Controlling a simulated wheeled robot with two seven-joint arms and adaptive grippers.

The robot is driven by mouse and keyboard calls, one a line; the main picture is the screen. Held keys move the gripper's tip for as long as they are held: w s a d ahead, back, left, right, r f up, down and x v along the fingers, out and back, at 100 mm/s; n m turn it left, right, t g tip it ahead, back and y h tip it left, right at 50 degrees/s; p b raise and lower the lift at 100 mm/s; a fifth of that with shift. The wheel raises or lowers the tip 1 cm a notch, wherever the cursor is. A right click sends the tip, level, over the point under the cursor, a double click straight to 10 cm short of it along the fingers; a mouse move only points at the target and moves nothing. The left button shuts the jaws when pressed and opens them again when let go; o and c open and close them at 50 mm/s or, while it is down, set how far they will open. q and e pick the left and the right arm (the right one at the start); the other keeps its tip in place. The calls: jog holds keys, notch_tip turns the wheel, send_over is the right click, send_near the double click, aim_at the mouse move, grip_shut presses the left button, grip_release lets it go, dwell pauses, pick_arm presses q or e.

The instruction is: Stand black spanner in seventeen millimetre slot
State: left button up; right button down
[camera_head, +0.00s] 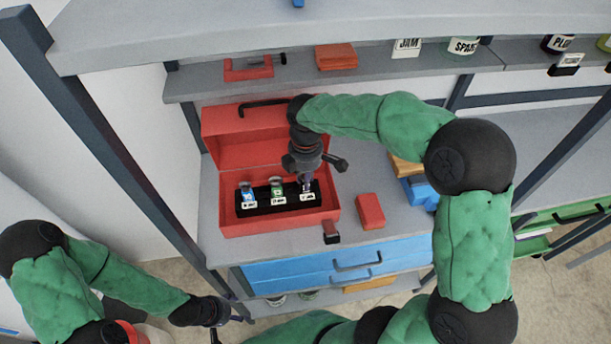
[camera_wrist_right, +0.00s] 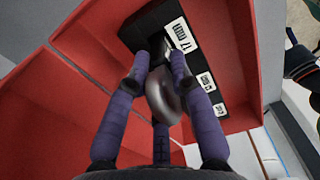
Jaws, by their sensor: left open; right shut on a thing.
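A black slotted rack (camera_head: 262,208) with white labels stands inside the open red toolbox (camera_head: 270,228). My right gripper (camera_head: 306,177) points down over its rightmost slot. It is shut on the spanner (camera_wrist_right: 162,98), whose rounded grey, shiny end shows between the purple fingers (camera_wrist_right: 160,70) in the right wrist view. The label beside the fingertips reads 17 mm (camera_wrist_right: 181,37). The fingers hide the spanner's lower part, so I cannot tell how deep it sits in the slot. My left gripper (camera_head: 228,326) is open and empty at the lower left, away from the workbench.
Two other tools (camera_head: 247,187) (camera_head: 277,186) stand in the left and middle slots. The toolbox lid stands open behind. A red block (camera_head: 370,211) lies right of the box on the grey worktop (camera_head: 345,185). A shelf (camera_head: 210,85) runs above my right arm.

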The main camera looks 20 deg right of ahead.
jog(key=shift+f, duration=0.2)
jog(key=c, duration=1)
grip_release()
notch_tip(320, 180, up, 12)
jog(key=shift+f, duration=0.1)
jog(key=shift+s, duration=0.1)
